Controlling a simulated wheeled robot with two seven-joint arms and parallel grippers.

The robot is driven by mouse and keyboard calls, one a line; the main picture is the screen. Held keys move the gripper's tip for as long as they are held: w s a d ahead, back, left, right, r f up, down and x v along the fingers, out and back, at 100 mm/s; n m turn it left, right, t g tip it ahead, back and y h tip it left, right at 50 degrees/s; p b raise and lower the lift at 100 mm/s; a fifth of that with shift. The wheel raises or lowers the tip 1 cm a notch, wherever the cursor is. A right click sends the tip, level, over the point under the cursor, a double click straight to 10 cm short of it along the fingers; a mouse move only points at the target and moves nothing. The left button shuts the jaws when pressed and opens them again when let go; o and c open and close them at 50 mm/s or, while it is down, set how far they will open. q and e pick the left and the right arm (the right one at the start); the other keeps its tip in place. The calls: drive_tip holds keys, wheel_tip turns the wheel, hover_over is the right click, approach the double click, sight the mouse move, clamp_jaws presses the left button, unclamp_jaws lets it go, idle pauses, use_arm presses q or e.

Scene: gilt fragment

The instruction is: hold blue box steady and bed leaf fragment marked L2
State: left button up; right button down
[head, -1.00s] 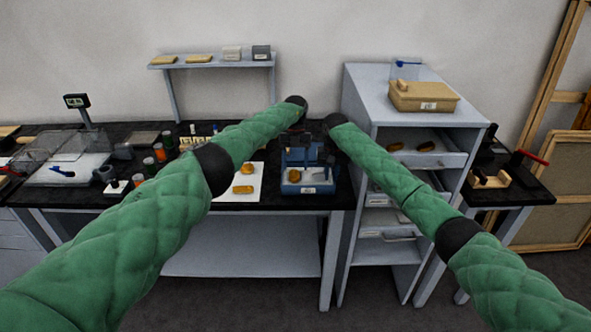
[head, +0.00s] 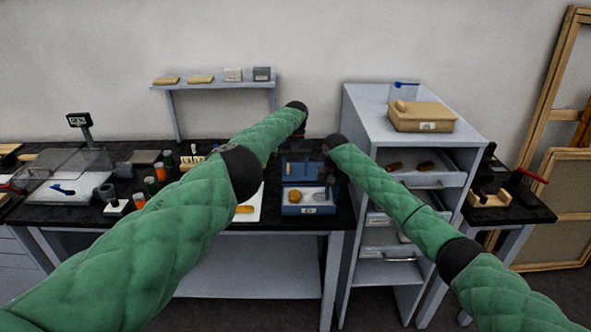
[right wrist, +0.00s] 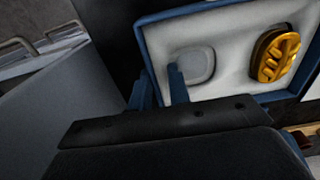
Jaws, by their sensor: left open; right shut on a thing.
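The blue box (head: 308,210) stands on the black bench with its lid raised. It has a pale lining. A gold leaf fragment (head: 294,196) lies in one recess and shows large in the right wrist view (right wrist: 277,54). The other recess (right wrist: 196,64) is empty. My right gripper (right wrist: 159,88) is shut on the box's side wall, one finger inside and one outside. My left gripper (head: 299,142) is open, above and behind the box, partly hidden by its arm. Another gold fragment (head: 245,209) lies on a white sheet left of the box. No L2 mark is readable.
A grey drawer cabinet (head: 360,110) stands close right of the box, with a tan box (head: 422,116) on top. Several jars (head: 150,187) and a scale display (head: 79,120) stand left on the bench. A wall shelf (head: 216,84) is behind.

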drive_tip(key=c, duration=1.2)
unclamp_jaws()
drive_tip(key=shift+c, duration=0.2)
drive_tip(key=shift+r, duration=0.1)
